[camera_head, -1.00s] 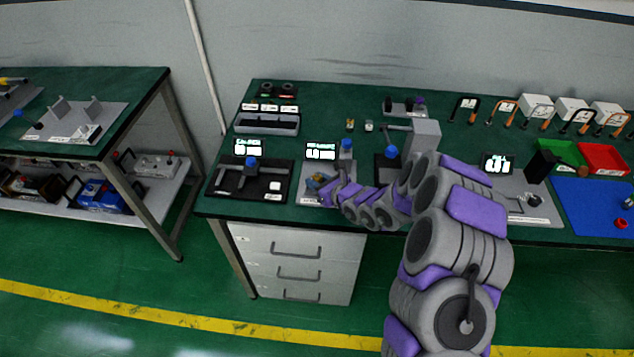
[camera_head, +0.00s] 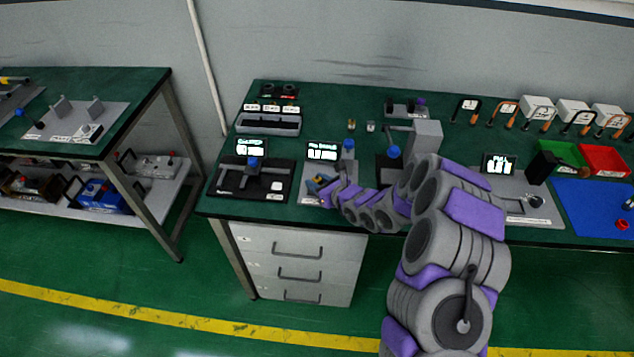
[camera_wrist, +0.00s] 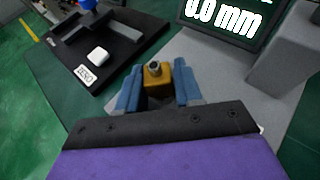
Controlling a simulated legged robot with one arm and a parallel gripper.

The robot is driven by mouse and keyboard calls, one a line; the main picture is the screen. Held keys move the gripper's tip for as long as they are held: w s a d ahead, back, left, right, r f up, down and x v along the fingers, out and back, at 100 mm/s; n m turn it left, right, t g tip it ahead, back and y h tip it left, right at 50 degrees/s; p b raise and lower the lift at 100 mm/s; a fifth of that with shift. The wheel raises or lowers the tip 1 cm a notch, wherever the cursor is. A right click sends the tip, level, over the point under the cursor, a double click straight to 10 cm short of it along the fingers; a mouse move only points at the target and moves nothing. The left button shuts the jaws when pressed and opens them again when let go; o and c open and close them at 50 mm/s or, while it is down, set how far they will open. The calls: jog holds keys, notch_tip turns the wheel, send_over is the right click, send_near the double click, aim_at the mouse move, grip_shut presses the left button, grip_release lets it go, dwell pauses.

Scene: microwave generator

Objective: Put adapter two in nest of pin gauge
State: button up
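My gripper (camera_wrist: 158,90) has its blue fingers on either side of a yellow block with a metal fitting on top, which looks like the adapter (camera_wrist: 153,70). The fingers appear to press on its sides; its lower part is hidden. It is over the grey base plate of what seems to be the pin gauge (camera_head: 308,196), whose display (camera_wrist: 222,18) reads 0.0 mm. The nest itself is hidden behind the gripper and adapter. In the head view my gripper (camera_head: 325,188) is low at this station. Whether the adapter touches the plate cannot be told.
A black caliper-like gauge (camera_head: 230,182) stands to the left, also in the wrist view (camera_wrist: 110,45). A grey block (camera_wrist: 285,50) rises on the right of the wrist view. Two small adapter-like parts (camera_head: 351,125) stand behind. A blue mat (camera_head: 590,205) and bins are far right.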

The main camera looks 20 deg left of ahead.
jog(key=shift+d+f, duration=0.1)
jog(key=shift+f, duration=0.1)
jog(key=p+v, duration=0.1)
jog(key=v, duration=0.5)
jog(key=r+p+v, duration=0.1)
jog(key=v, duration=0.5)
jog(key=shift+w+r, duration=0.1)
jog(key=shift+r, duration=0.05)
